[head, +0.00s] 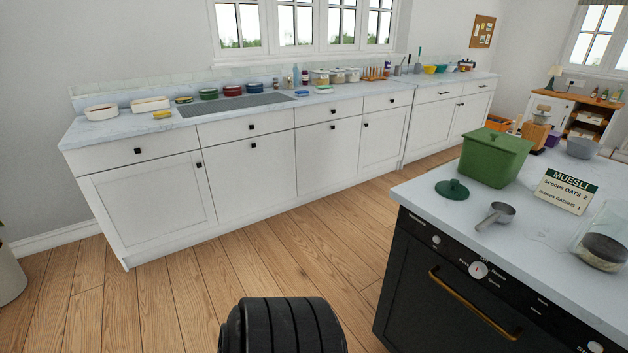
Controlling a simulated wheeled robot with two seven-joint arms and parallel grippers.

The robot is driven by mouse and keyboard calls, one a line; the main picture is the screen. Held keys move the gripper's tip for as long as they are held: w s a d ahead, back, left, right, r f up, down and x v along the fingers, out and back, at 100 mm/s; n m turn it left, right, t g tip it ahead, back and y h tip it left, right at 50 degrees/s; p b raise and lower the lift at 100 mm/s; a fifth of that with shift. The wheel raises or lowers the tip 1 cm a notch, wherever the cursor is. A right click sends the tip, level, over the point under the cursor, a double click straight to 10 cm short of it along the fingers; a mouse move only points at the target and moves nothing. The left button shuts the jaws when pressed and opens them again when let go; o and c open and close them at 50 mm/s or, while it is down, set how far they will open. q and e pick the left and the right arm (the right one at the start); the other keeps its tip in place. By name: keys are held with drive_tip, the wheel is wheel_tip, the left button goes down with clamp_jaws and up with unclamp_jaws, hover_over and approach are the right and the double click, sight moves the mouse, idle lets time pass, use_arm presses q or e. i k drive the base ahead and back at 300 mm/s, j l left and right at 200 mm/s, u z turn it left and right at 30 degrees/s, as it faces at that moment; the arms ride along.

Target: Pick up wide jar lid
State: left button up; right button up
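A round dark green lid with a knob on top (452,189) lies flat near the left corner of the island's white countertop. It is the only loose lid I can make out there. A green rectangular bin (494,160) stands just behind it to the right. A clear glass jar (604,247) with dark contents stands at the right edge of the view, partly cut off. Neither of my grippers shows in the head view.
A metal scoop (497,214) and a muesli sign (566,192) stand on the island near the lid. The island's dark front has a brass handle (473,303). A long white counter (140,126) with bowls and jars runs along the wall. Wooden floor (300,240) lies clear between them.

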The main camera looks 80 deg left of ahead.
sight(453, 190)
drive_tip(key=u, duration=1.45)
